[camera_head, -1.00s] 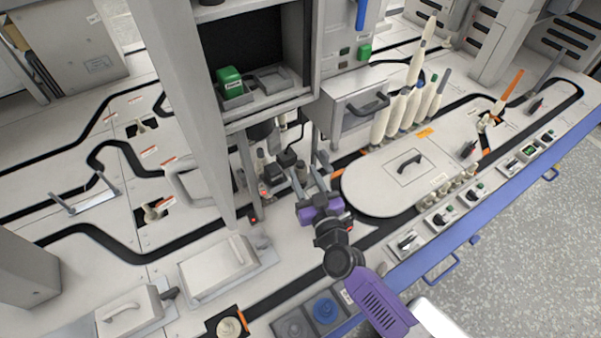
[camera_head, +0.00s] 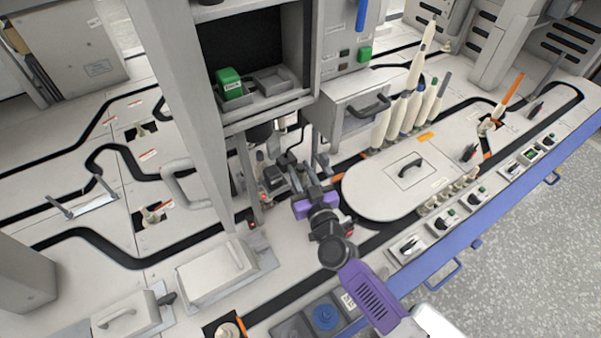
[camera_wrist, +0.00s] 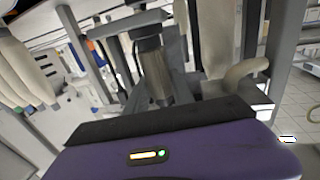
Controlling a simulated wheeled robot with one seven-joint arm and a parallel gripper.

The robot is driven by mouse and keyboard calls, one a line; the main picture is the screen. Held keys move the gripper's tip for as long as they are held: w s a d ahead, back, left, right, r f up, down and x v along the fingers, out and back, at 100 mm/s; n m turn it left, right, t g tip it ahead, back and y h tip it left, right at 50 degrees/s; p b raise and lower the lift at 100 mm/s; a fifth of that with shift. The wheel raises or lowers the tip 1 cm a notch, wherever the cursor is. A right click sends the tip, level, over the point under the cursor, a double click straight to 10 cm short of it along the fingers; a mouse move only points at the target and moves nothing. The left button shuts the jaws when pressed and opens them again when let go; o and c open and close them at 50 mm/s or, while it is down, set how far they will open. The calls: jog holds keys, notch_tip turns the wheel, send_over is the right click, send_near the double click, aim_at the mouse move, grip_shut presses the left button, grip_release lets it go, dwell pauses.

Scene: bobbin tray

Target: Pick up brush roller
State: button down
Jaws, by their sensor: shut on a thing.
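The brush roller (camera_wrist: 153,68) appears in the wrist view as a dull brownish-grey upright cylinder between my two grey fingers. My gripper (camera_wrist: 150,85) is shut on it, with the purple gripper body below. In the head view my gripper (camera_head: 284,184) is at the small machine station under the grey cabinet, left of the oval lid. The roller itself is mostly hidden there by my wrist and the station's dark parts. I cannot tell whether it touches its support.
Grey machine posts and a cabinet (camera_head: 268,112) stand close around and above my gripper. The oval lid (camera_head: 370,195) lies to the right, with several cream bobbins (camera_head: 400,112) behind it. A white covered box (camera_head: 212,270) is at the lower left. Open floor lies beyond the blue edge.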

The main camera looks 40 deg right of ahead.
jog(key=shift+r, duration=0.15)
notch_tip(320, 180, up, 12)
jog(key=p, duration=1.1)
jog(key=p+v, duration=0.1)
jog(key=v, duration=1.7)
jog(key=w+a+r+n+t+y, duration=0.1)
jog(key=w+a+r+n+y, duration=0.3)
jog(key=w+a+y, duration=0.45)
notch_tip(320, 180, up, 8)
jog(key=h+p, duration=0.1)
jog(key=p, duration=1.8)
jog(key=shift+a+n, duration=0.3)
jog(key=shift+a, duration=0.05)
